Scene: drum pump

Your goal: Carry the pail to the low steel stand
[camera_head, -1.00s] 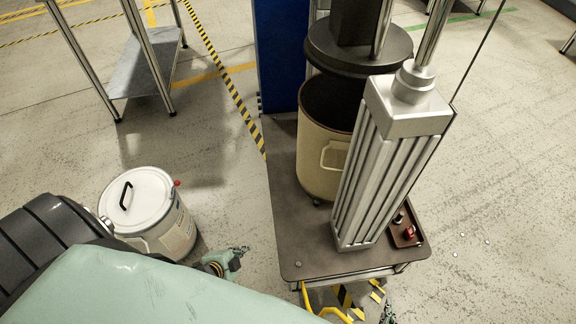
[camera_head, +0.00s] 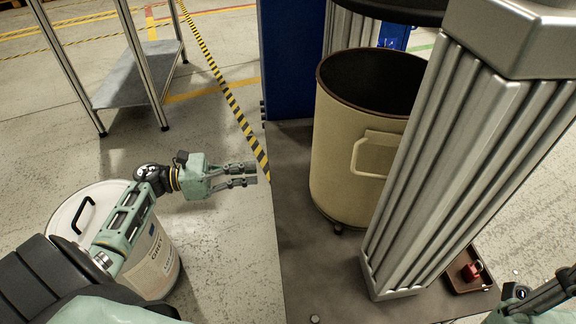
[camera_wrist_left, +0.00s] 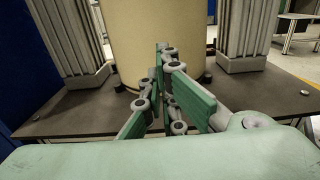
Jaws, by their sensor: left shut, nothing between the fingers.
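The pail (camera_head: 165,262) is white with a pale lid and a black lid handle. It stands on the floor at lower left in the head view, partly hidden behind my left forearm. My left gripper (camera_head: 250,175) is shut and empty, to the right of the pail and above it in the picture, pointing towards the pump base. In the left wrist view my fingers (camera_wrist_left: 163,62) appear in front of a beige drum. A steel stand (camera_head: 140,80) with a low grey shelf is at the upper left. My right gripper is not visible; only part of the right arm shows at lower right.
The beige drum (camera_head: 335,170) stands on the pump's dark base plate (camera_head: 310,270), beside a thick ribbed metal column (camera_head: 450,150). Yellow-black tape (camera_head: 228,95) crosses the floor. Floor between pail and stand looks clear.

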